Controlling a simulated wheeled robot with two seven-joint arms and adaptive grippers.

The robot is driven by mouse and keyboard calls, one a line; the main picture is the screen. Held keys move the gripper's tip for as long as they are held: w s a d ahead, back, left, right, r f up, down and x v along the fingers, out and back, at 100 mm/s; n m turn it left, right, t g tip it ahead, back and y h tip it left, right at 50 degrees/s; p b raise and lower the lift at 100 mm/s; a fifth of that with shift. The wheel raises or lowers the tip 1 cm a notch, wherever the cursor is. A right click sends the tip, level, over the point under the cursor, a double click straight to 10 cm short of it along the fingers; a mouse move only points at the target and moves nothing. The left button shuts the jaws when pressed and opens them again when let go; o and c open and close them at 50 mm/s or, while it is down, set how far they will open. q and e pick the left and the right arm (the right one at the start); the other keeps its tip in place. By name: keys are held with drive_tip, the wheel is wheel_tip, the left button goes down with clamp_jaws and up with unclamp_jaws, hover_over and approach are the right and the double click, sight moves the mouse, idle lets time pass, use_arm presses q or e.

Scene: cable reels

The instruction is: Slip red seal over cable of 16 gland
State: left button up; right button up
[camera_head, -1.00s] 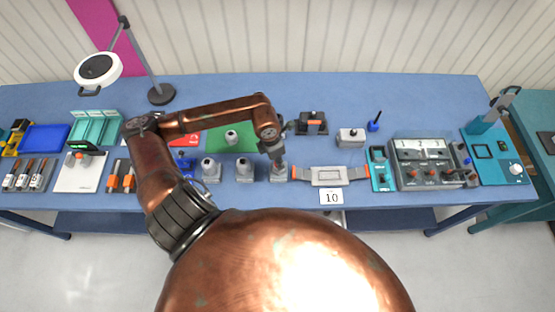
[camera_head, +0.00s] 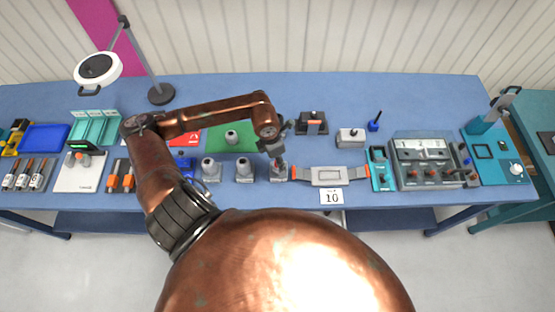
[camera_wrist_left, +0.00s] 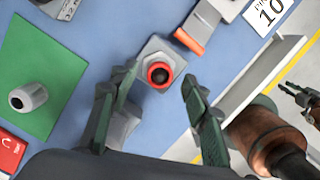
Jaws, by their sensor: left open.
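The red seal (camera_wrist_left: 160,72) is a ring lying around the dark cable end (camera_wrist_left: 160,75) on top of a grey gland with a square base (camera_wrist_left: 147,52). In the head view this gland (camera_head: 278,174) is the right one of a row of three. No number 16 is readable. My left gripper (camera_wrist_left: 160,84) is open, its fingers apart on either side above the seal and not touching it; in the head view the gripper (camera_head: 274,149) is over the gland. A copper arm part with dark fingers (camera_wrist_left: 298,95), likely my right gripper, shows at the wrist view's right edge.
Two more grey glands (camera_head: 211,170) (camera_head: 244,170) stand to the left. Another grey piece (camera_head: 232,137) stands on a green mat (camera_head: 215,147). A grey device with orange-ended straps (camera_head: 328,176) and a card reading 10 (camera_head: 331,197) are close on the right.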

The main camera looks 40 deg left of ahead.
use_arm(q)
wheel_tip(320, 180, up, 11)
drive_tip(key=s, duration=0.1)
drive_tip(key=shift+s+a, duration=0.3)
drive_tip(key=shift+a, duration=0.1)
idle(0.3)
